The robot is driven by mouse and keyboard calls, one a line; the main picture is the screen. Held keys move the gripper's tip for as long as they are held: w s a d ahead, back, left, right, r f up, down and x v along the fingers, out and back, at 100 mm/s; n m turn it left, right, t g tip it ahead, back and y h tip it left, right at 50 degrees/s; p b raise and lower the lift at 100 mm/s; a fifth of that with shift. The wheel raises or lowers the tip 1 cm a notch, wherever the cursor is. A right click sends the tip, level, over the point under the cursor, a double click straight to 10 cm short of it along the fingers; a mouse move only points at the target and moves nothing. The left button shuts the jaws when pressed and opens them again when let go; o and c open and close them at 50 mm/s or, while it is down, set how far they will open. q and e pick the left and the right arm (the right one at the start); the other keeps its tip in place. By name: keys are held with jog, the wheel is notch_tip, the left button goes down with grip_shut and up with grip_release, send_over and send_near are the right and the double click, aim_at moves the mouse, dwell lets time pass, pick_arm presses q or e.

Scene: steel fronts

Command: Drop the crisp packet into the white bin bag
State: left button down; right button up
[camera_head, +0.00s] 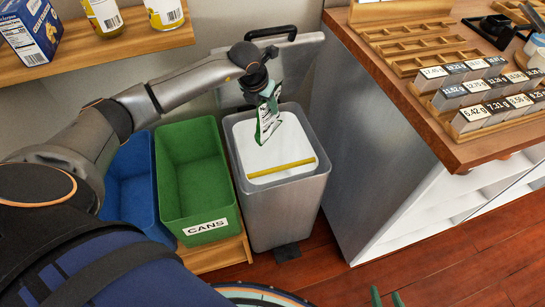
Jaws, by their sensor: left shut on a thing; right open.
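My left gripper (268,92) is shut on the crisp packet (267,122), a crumpled green and white packet hanging below the fingers. The packet is over the open mouth of the grey bin (285,212), in front of the white bin bag (250,150) that lines it. I cannot tell how high its lower end is above the bag. A yellow strip (282,170) lies across the white bag near its front. My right gripper (387,298) shows only as two green fingertips at the bottom edge, apart and empty.
The bin's lid (300,62) stands open behind it. A green crate (195,175) labelled CANS and a blue crate (130,190) stand left of the bin. A wooden-topped counter (400,110) with labelled blocks is on the right.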

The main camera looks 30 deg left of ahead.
pick_arm(q)
jog(key=shift+f+b, duration=2.15)
jog(key=shift+f, duration=0.85)
jog(key=shift+c, duration=1.6)
grip_release()
jog(key=shift+r, duration=0.1)
jog(key=p+v, duration=0.2)
jog(key=v, duration=1)
jog(key=shift+r, duration=0.25)
